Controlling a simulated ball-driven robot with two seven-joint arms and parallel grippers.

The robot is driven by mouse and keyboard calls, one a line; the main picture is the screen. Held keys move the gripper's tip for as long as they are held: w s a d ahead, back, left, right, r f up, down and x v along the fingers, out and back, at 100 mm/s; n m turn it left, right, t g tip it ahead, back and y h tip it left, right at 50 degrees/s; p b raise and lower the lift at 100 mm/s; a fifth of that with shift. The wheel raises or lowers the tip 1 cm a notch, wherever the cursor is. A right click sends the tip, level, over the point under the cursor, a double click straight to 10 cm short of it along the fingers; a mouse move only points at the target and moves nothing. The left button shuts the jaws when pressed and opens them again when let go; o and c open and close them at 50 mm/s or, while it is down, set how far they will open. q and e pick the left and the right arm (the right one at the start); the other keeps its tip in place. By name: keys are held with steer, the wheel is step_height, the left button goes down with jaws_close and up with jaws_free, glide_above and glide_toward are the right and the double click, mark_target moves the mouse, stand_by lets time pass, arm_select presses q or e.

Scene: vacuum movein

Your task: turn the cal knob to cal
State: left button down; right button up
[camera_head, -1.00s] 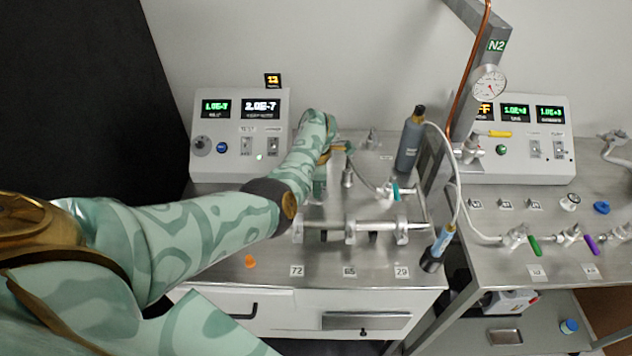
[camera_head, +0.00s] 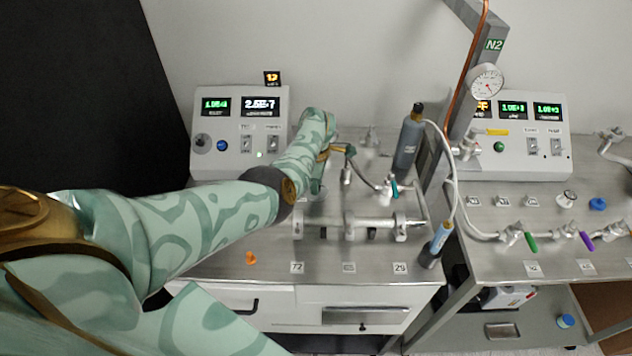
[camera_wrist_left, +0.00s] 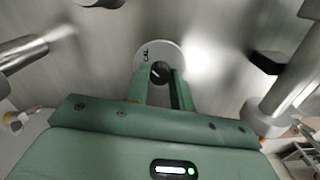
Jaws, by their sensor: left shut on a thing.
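The cal knob (camera_wrist_left: 160,71) is a small dark knob with a pale pointer mark. It sits at the middle of a round white dial plate (camera_wrist_left: 172,50) lettered CAL, in the left wrist view. My left gripper (camera_wrist_left: 162,76) is shut on the knob, one green finger on each side. The fingers hide part of the knob and the near part of the plate. In the head view my left gripper (camera_head: 316,190) points down at the bench, and my forearm and wrist hide the knob.
A horizontal metal pipe (camera_head: 330,224) lies in front of the gripper on the steel bench. Upright fittings (camera_head: 346,174) and a hose stand to its right, beside a grey bottle (camera_head: 409,140). A control box (camera_head: 238,165) stands behind left. An orange piece (camera_head: 250,257) lies at the front.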

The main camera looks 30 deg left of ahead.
arm_select(q)
steer(key=c, duration=1.2)
jaws_free()
steer(key=shift+d, duration=0.1)
step_height(320, 180, up, 16)
steer(key=p, duration=0.7)
steer(key=shift+r, duration=0.2)
